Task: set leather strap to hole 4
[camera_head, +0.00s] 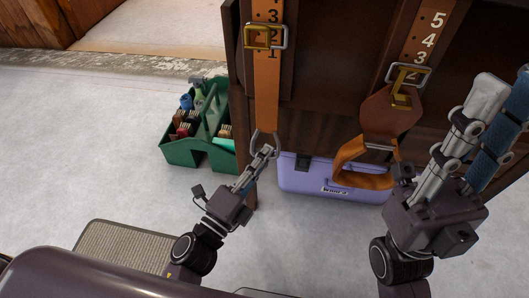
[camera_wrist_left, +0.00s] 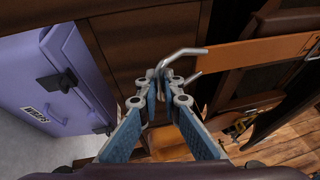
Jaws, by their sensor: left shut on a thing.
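My left gripper (camera_head: 268,154) is shut on the metal hook at the left strap's lower end; the hook (camera_wrist_left: 188,52) also shows between the fingertips in the left wrist view. My right gripper (camera_head: 503,88) is open beside the right strap, apparently empty.
A purple box (camera_head: 310,178) lies on the floor below the straps. A green caddy (camera_head: 187,153) with brushes and bottles stands left of the cabinet. A grey-beige mat (camera_head: 125,250) lies at the lower left. The pale floor between is mostly clear.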

